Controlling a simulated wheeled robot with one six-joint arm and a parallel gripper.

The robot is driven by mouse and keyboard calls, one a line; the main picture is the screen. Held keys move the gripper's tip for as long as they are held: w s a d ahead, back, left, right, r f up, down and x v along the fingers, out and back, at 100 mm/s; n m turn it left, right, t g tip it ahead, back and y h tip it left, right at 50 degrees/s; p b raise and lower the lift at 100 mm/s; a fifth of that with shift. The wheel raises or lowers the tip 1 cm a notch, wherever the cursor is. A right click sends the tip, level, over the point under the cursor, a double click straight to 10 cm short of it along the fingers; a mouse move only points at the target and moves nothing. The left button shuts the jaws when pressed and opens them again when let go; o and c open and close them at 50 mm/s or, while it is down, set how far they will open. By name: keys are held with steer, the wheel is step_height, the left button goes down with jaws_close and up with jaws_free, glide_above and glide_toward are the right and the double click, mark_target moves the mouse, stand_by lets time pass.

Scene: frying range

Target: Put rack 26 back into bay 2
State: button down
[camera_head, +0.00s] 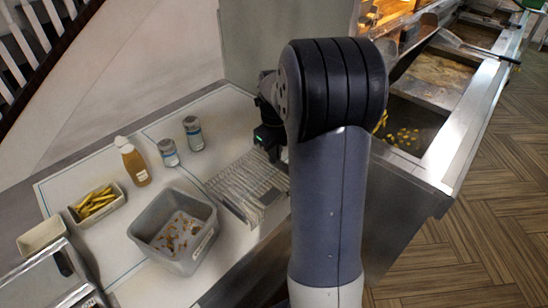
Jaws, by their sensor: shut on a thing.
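A wire rack (243,187) is at the right side of the white worktop, below my gripper. Its number cannot be read. My gripper (272,152) is partly hidden behind my arm and appears shut on the rack's upper right edge. I cannot tell whether the rack touches the worktop. The fryer at the right has several oil bays in a row. The nearest bay (412,112) has yellow pieces floating in it and is partly hidden by my arm. Another bay (440,75) lies behind it. No bay numbers can be read.
A grey bin (150,226) with scraps, a bottle (133,163), two jars (168,152) (193,133) and a tub of fries (97,203) stand on the worktop. A handled utensil (480,50) lies across the fryer. The steel fryer rim (462,140) borders the floor.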

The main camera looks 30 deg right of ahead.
steer(key=shift+f, duration=0.85)
steer(key=c, duration=2)
jaws_free()
steer(key=shift+f, duration=0.15)
steer(key=o, duration=0.5)
steer(key=shift+c, duration=0.2)
steer(key=shift+f, duration=0.1)
step_height(320, 180, up, 11)
steer(key=b, duration=0.1)
steer(key=shift+f, duration=3.45)
